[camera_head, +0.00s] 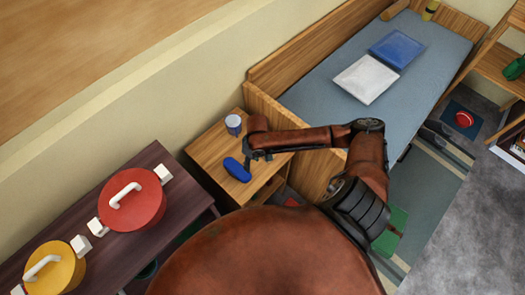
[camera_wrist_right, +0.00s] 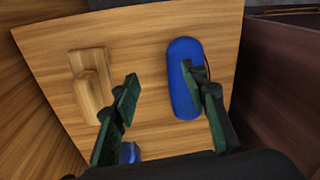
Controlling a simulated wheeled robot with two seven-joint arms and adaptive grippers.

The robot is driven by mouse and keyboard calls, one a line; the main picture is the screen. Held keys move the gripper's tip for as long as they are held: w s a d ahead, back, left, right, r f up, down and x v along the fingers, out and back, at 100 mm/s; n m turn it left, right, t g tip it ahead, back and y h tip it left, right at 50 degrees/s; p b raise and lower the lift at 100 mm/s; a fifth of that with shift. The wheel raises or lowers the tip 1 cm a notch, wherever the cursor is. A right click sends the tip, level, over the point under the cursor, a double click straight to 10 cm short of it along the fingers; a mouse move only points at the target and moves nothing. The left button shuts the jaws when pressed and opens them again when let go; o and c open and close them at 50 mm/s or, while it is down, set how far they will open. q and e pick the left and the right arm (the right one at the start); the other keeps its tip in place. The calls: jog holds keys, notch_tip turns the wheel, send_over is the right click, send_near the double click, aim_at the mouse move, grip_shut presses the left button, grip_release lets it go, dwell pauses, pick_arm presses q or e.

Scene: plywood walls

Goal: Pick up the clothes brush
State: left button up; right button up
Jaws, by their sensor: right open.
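A pale wooden block with a rounded raised part, which looks like the clothes brush (camera_wrist_right: 90,85), lies on the nightstand top in the right wrist view, left of both fingers. In the head view I cannot make it out; my gripper and arm cover that area. My right gripper (camera_head: 250,160) is open above the nightstand (camera_head: 207,153). In the wrist view its fingers (camera_wrist_right: 160,80) are spread with bare wood between them, and the right finger overlaps a blue oval case (camera_wrist_right: 182,75). My left gripper is not in view.
The blue case (camera_head: 237,170) and a blue-and-white cup (camera_head: 233,124) share the nightstand top. The bed (camera_head: 325,95) stands to the right, its wooden end board close to my arm. A dark table (camera_head: 75,215) with red (camera_head: 135,200) and yellow (camera_head: 55,270) pots is at left.

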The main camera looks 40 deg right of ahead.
jog(key=w+d+r+m, duration=0.1)
jog(key=d, duration=0.2)
jog(key=w+d+r+m, duration=0.1)
jog(key=d, duration=0.2)
jog(key=w+d+r+h, duration=0.1)
jog(key=d+r, duration=0.1)
jog(key=d, duration=0.1)
jog(key=shift+d+m+g, duration=0.2)
jog(key=shift+m+g, duration=0.1)
jog(key=shift+m, duration=0.1)
jog(key=shift+d+f, duration=0.15)
jog(key=shift+f, duration=0.15)
jog(key=f, duration=0.2)
jog(key=f+b, duration=0.1)
jog(key=f, duration=0.1)
jog(key=f+b, duration=0.1)
jog(key=f, duration=0.2)
jog(key=shift+w, duration=0.35)
jog(key=shift+c, duration=0.7)
grip_shut()
